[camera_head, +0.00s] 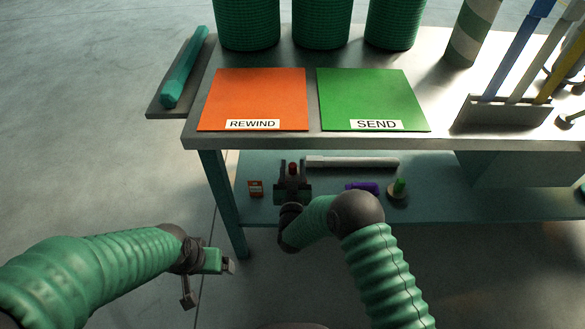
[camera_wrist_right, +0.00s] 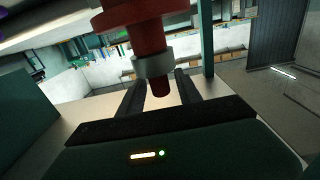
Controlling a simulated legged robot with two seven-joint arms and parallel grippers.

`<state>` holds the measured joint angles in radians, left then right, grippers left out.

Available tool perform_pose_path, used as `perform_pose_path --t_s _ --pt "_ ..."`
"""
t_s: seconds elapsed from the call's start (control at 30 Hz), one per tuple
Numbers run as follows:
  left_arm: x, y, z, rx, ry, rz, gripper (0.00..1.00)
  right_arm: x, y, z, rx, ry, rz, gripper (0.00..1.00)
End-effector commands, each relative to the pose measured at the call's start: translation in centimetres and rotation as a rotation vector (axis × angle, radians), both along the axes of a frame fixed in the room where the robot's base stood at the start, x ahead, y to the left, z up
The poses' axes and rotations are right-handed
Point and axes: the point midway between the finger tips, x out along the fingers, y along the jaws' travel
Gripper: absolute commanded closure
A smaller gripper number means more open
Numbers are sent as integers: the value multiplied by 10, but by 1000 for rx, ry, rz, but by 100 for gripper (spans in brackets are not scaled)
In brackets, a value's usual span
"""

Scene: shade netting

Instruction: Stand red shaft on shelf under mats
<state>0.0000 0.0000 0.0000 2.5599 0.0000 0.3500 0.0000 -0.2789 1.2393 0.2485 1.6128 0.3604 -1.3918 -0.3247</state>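The red shaft (camera_wrist_right: 147,38) has a wide flange at its top and a grey collar lower down. Whether the shaft's foot touches the shelf is hidden. My left gripper (camera_head: 210,284) is open and empty, low in front of the table's left leg. The orange mat (camera_head: 260,95) and green mat (camera_head: 375,92) lie on the tabletop above.
Green bins (camera_head: 322,22) stand at the back.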

Motion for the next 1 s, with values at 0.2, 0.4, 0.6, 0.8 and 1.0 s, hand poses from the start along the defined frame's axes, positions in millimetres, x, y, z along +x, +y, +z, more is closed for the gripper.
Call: perform_pose_path --t_s 0.2,0.4,0.6,0.8,1.0 --pt "0 0 0 0 0 0 12 0 0 0 0 0 0 56" --pt "0 0 9 0 0 0 12 -11 1 2 0 3 2 56" --pt "0 0 39 0 0 0 12 -58 2 5 -3 6 4 56" --pt "0 0 57 0 0 0 12 -104 1 2 -1 3 2 56" --pt "0 0 60 0 0 0 12 -120 1 -2 -1 0 1 56"
